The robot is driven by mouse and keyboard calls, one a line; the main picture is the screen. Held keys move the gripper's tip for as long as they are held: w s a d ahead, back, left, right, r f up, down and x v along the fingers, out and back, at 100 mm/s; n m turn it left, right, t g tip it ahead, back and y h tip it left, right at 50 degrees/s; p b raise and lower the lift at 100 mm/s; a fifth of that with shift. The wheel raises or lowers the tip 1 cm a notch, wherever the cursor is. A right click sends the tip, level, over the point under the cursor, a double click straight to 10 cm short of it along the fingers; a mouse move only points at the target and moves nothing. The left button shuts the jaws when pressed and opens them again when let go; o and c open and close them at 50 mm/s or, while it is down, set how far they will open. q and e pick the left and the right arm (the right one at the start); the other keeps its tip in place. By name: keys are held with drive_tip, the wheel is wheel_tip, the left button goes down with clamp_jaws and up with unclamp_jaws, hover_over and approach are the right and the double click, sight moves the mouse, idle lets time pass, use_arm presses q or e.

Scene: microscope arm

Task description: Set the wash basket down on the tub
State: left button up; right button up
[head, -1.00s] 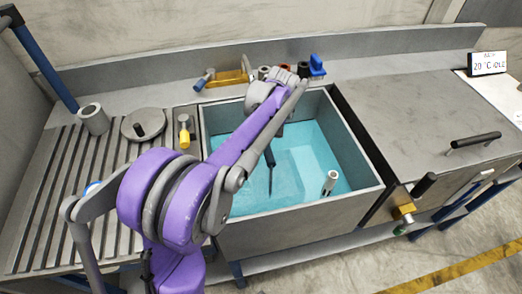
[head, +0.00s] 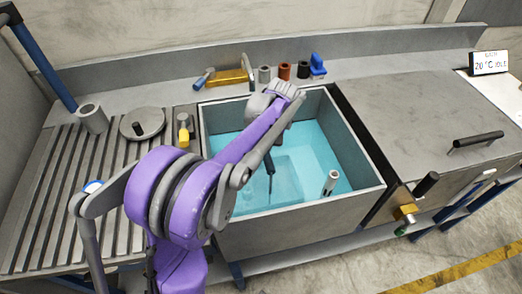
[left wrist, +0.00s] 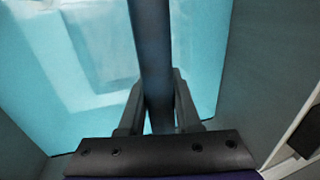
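The tub (head: 300,222) is an open grey tank with blue water. My left arm reaches over it from the lower left. A slim dark bar (head: 268,161) hangs below the arm inside the tub outline; the arm covers its top. In the left wrist view, my left gripper (left wrist: 160,100) has a finger on each side of a dark upright bar (left wrist: 150,45), apparently closed on it. Blue water with pale block-like shapes lies beyond. I cannot make out a basket body; whether the bar is the wash basket's handle is unclear. My right gripper is not in view.
A grey cylinder (head: 330,182) stands in the tub's right side. A ribbed drainboard (head: 50,200) lies left, with a round lid (head: 144,124) and a cup (head: 92,118). A lidded counter (head: 420,115) is right. A brass fitting (head: 232,77) and small cups (head: 284,71) line the back.

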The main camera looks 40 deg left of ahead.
use_arm(q)
drive_tip(key=o, duration=0.4)
drive_tip(key=shift+o, duration=0.2)
drive_tip(key=shift+r, duration=0.35)
drive_tip(key=p+v, duration=0.2)
drive_tip(key=v, duration=1)
drive_tip(key=shift+r, duration=0.3)
